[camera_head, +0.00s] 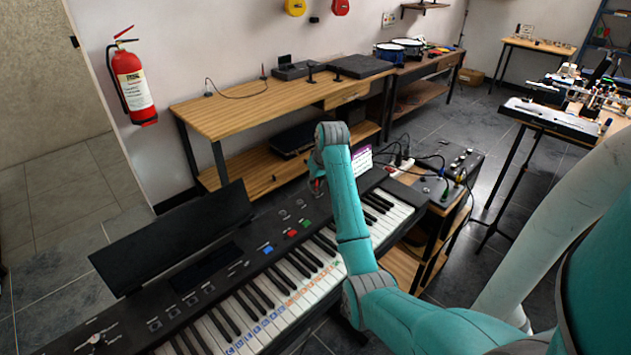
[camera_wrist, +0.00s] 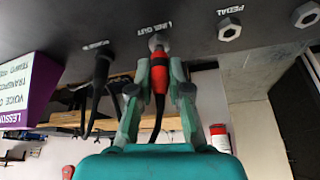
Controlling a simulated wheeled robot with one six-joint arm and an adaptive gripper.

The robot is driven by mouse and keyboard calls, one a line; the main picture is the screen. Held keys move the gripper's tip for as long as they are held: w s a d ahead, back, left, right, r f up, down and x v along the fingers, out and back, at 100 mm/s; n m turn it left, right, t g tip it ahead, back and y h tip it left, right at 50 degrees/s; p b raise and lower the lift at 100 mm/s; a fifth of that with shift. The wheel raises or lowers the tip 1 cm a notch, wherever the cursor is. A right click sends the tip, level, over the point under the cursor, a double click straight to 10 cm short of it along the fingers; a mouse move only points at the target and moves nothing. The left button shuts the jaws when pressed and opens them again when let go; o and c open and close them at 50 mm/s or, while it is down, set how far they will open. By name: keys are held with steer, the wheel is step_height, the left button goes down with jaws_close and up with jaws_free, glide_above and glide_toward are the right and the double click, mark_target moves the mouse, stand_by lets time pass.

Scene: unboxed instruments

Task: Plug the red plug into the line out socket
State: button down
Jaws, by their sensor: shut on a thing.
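My gripper (camera_wrist: 160,74) is shut on the red plug (camera_wrist: 159,80) in the wrist view. The plug points up at the line out socket (camera_wrist: 158,41), directly under its "LINE OUT" label. Its tip end meets the socket's nut in the picture; I cannot tell how deep it sits. A dark cable hangs from the plug down between the fingers. In the head view my gripper is mostly hidden behind my wrist, at the back edge of the black keyboard (camera_head: 262,262).
A black plug (camera_wrist: 103,66) with its cable sits left of line out. The pedal socket (camera_wrist: 229,29) and another socket (camera_wrist: 306,14) are empty at right. A purple-edged card (camera_wrist: 28,90) stands at left. A wooden bench (camera_head: 240,110) is behind the keyboard.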

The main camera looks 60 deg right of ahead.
steer(key=shift+f, duration=0.55)
steer(key=c, duration=1)
jaws_free()
steer(key=shift+c, duration=0.2)
steer(key=shift+r, duration=0.15)
steer(key=v, duration=0.5)
steer(key=shift+s+r, duration=0.15)
steer(key=shift+r, duration=0.15)
steer(key=shift+v, duration=0.8)
steer(key=shift+a, duration=0.1)
